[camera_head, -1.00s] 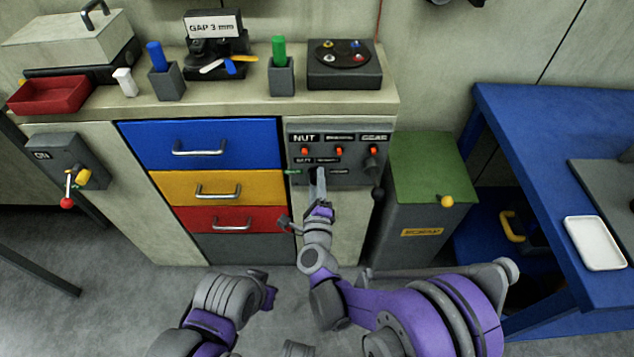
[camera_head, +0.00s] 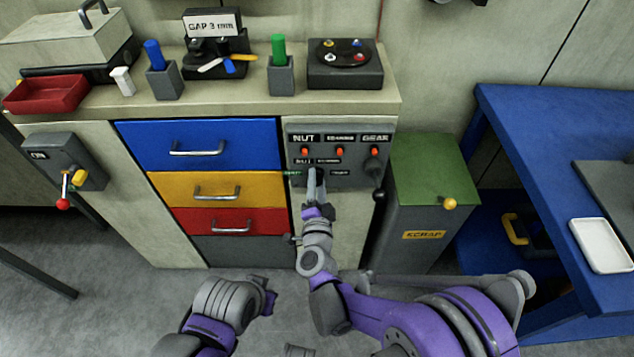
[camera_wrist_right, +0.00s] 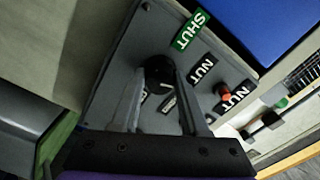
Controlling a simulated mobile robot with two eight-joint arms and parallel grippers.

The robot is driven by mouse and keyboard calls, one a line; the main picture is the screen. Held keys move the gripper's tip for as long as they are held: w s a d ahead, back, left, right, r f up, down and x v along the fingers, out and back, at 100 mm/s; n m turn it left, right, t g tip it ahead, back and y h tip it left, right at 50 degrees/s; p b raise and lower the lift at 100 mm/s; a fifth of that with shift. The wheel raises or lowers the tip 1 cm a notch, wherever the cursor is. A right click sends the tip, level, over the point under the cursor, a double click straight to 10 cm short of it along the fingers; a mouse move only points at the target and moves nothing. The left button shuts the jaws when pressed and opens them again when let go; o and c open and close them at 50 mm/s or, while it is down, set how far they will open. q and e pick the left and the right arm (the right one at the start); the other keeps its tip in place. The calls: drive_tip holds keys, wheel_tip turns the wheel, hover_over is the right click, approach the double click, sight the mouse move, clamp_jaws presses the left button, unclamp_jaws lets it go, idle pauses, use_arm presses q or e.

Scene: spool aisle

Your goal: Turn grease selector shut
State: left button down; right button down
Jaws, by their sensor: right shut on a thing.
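The grease selector is a black round knob (camera_wrist_right: 158,72) on a grey panel (camera_head: 350,180) at the right end of the cabinet. A green SHUT label (camera_wrist_right: 190,30) and NUT labels sit around it in the right wrist view; smaller labels are partly hidden by the fingers. My right gripper (camera_head: 316,172) reaches the knob, with one finger on each side, shut on it. In the head view the fingers cover most of the knob.
Red buttons (camera_head: 340,151) sit above the selector, and a black ball-ended lever (camera_head: 379,194) hangs at the panel's right. A green-topped scrap bin (camera_head: 430,180) stands close right. Drawers (camera_head: 200,145) are left. Blue and green sticks in holders stand on the counter (camera_head: 245,100).

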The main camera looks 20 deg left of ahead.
drive_tip(key=shift+a+n, duration=0.1)
drive_tip(key=shift+n, duration=7)
drive_tip(key=shift+c, duration=2.1)
unclamp_jaws()
drive_tip(key=v, duration=1.1)
drive_tip(key=shift+w, duration=0.1)
